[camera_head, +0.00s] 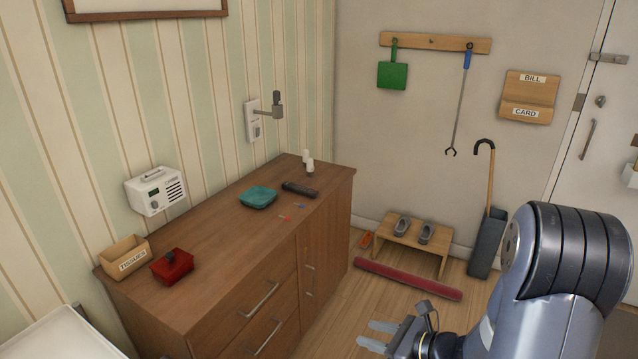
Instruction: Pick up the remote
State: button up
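The remote (300,189) looks like a dark, slim, elongated object. It lies flat on top of the brown wooden cabinet (215,235), near its far right end. My gripper (365,334) is low at the bottom of the view, over the floor to the right of the cabinet and well apart from the remote. Its two pale fingers point left with a gap between them, and nothing shows in the gap.
A teal case (258,197), small coloured pieces (286,218) and white bottles (309,165) are near the remote. A red box (172,267), labelled wooden box (125,258) and white radio (156,191) are farther left. A red roll (408,279) and shoe bench (412,235) are on the floor.

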aim_at(291, 186)
jog(key=i+l, duration=0.25)
jog(key=i, duration=0.2)
jog(key=i+l+u, duration=0.1)
jog(key=i, duration=0.35)
jog(key=i+l, duration=0.4)
jog(key=i+j+u, duration=0.1)
jog(key=i+j, duration=0.75)
jog(key=i+l, duration=0.05)
jog(key=i, duration=0.05)
